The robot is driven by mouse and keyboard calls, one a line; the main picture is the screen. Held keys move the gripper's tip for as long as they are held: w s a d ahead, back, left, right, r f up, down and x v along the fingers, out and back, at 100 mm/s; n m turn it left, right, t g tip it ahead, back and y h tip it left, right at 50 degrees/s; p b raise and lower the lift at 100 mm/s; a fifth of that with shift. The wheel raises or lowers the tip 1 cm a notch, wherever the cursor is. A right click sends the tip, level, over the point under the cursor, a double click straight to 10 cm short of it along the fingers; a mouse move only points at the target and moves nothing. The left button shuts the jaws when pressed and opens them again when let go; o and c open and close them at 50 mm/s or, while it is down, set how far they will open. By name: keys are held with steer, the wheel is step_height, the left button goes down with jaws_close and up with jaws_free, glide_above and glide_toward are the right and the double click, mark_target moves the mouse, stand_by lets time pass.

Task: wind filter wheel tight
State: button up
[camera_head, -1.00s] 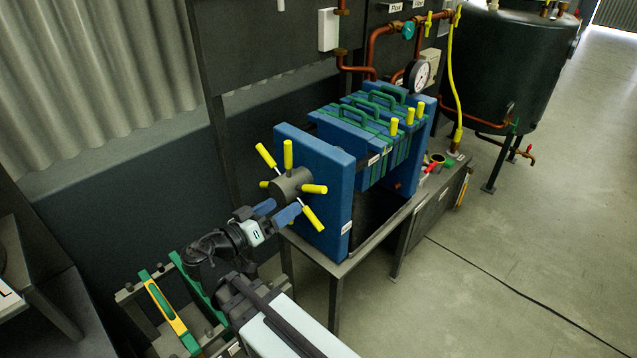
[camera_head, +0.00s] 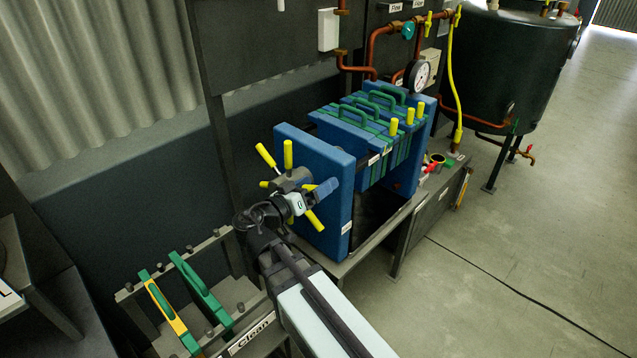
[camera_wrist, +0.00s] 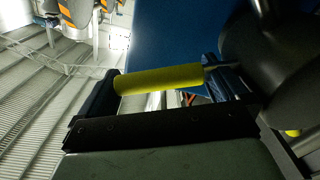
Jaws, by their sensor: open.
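The filter wheel has a dark grey hub (camera_head: 290,178) with yellow spoke handles and sits on the front of the blue end plate (camera_head: 322,215). My gripper (camera_head: 318,191) is at the wheel's right side and covers part of the hub. In the wrist view, a yellow handle (camera_wrist: 160,79) lies across the space between my two open fingers, and the jaws are not closed on it. The dark hub shows at the upper right of that view. In the head view, a handle (camera_head: 315,220) points down just below my gripper, and others point up and up-left.
Behind the end plate stand blue and green filter plates (camera_head: 365,125) with green handles. A pressure gauge (camera_head: 418,76) and copper pipes are at the back, near a dark tank (camera_head: 515,65). A rack (camera_head: 125,293) with green and yellow frames is at lower left. The floor at right is open.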

steer(key=shift+x, duration=0.8)
steer(key=shift+c, duration=0.3)
steer(key=c, duration=1.2)
steer(key=shift+o, duration=0.2)
steer(key=f+m, duration=0.3)
steer(key=s+d+f+m, duration=0.1)
steer(key=f+m, duration=0.1)
steer(key=shift+s, duration=0.1)
step_height(320, 180, down, 3)
steer(key=m, duration=0.3)
steer(key=shift+f+m, duration=0.1)
steer(key=shift+m, duration=0.2)
steer(key=shift+w+a+f+m, duration=0.2)
steer(key=shift+f+m, duration=0.45)
steer(key=shift+m, duration=0.05)
steer(key=shift+w+a+f+m, duration=0.15)
steer(key=shift+w+f+m, duration=0.05)
steer(key=shift+f+m, duration=0.45)
steer(key=o, duration=1.2)
